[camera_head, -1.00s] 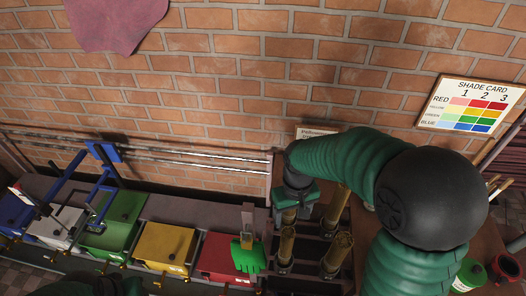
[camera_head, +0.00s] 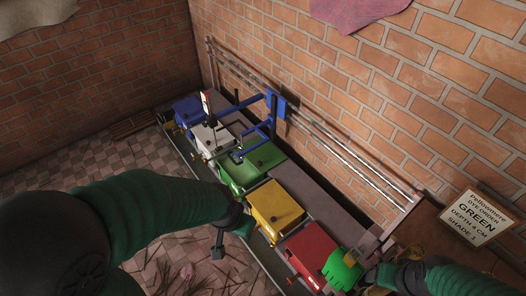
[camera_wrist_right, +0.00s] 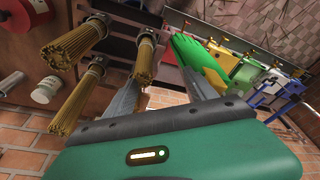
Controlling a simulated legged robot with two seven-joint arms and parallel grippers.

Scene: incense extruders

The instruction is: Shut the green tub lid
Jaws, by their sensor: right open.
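The green tub (camera_head: 240,176) stands in the row between the white and yellow tubs. Its green lid (camera_head: 268,154) has a dark knob; I cannot tell from this angle how far the lid stands open. A blue frame rises beside and over this tub. My left gripper (camera_head: 232,232) is in front of the yellow tub, apart from the green tub; its jaws are too small and dark to read. My right gripper (camera_wrist_right: 160,82) is open and empty in the wrist view, far from the green tub, beyond the red tub's end of the row.
The yellow tub (camera_head: 276,205), white tub (camera_head: 208,136) and blue frame (camera_head: 272,112) crowd the row. Bundles of sticks (camera_wrist_right: 77,45) stand near my right gripper. An order sign (camera_head: 477,218) reads green, shade 1.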

